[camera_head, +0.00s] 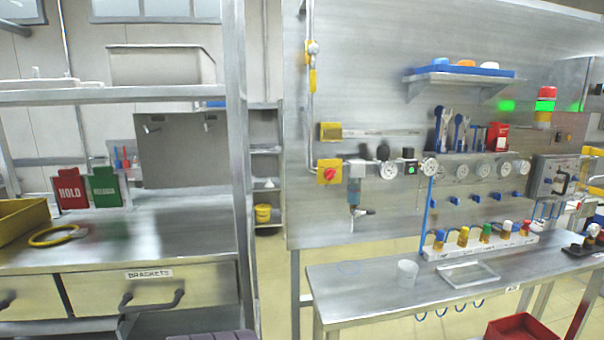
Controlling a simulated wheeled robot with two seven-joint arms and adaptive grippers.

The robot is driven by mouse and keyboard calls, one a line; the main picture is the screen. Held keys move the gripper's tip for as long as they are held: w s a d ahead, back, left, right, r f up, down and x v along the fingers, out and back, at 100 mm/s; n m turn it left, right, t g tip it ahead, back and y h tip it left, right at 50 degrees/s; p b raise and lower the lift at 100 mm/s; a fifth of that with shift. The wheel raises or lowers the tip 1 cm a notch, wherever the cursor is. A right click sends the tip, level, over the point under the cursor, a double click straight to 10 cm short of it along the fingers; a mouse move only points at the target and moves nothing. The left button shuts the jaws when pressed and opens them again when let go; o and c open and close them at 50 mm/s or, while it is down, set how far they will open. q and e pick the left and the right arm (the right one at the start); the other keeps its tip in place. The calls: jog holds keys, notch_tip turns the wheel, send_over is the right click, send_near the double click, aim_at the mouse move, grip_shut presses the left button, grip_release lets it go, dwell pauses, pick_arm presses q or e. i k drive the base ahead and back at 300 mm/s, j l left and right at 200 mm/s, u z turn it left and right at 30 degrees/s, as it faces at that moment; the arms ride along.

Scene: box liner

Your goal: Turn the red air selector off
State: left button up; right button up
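The red air selector (330,174) is a red knob on a yellow square plate, mounted on the metal back panel at the left end of the air line. Its exact handle angle is too small to tell. A clear filter bowl (354,192) and a round gauge (389,170) sit just to its right on the same line. Neither of my grippers is in view, and nothing covers the selector.
A metal bench (350,292) stands below the panel, holding a clear cup (407,272), a shallow clear tray (468,274) and a rack of coloured fittings (483,240). A shelf post (238,170) and drawer workbench (150,258) stand at left. Floor shows between them.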

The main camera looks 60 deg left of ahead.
aim_at(330, 174)
jog(key=u, duration=1.95)
jog(key=i+l+u, duration=0.15)
jog(key=l, duration=0.15)
jog(key=l+u, duration=0.1)
jog(key=l, duration=0.2)
